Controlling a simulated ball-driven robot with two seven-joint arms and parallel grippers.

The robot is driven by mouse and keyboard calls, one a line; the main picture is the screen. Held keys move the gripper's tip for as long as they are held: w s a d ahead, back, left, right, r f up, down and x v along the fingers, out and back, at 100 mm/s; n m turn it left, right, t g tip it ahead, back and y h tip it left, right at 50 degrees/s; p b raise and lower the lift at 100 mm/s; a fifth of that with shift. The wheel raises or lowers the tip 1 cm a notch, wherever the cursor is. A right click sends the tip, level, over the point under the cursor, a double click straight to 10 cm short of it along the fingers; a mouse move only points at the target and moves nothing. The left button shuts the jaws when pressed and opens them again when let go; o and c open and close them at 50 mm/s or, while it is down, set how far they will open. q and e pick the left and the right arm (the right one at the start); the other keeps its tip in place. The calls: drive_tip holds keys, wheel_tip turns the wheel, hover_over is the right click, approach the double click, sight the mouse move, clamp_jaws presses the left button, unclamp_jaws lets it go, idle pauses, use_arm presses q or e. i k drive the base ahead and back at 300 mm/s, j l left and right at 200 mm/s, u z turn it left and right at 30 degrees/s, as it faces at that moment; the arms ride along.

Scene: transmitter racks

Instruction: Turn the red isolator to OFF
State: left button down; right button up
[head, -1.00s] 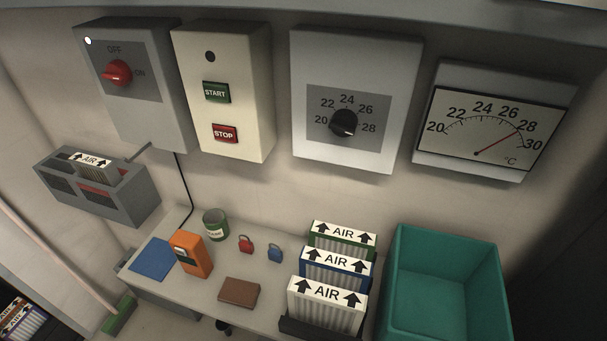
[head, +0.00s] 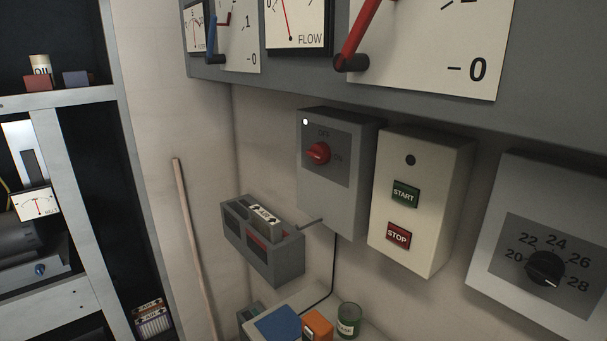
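The red isolator (head: 318,154) is a red rotary knob on a grey plate on the front of a grey wall box (head: 339,185). The label OFF is above the knob and ON is to its right; both are dim. I cannot tell for sure which label the knob points to. A small white lamp (head: 305,122) shows at the box's upper left corner. Neither of my grippers is in the head view.
A START/STOP box (head: 421,200) and a dial box (head: 541,255) hang to the right. A grey slotted holder with an AIR filter (head: 264,217) is at lower left of the isolator. A gauge panel (head: 420,105) overhangs above. A dark rack (head: 75,110) stands left; a pole (head: 193,245) leans between.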

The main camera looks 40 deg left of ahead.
sight(320, 153)
drive_tip(key=u, duration=0.9)
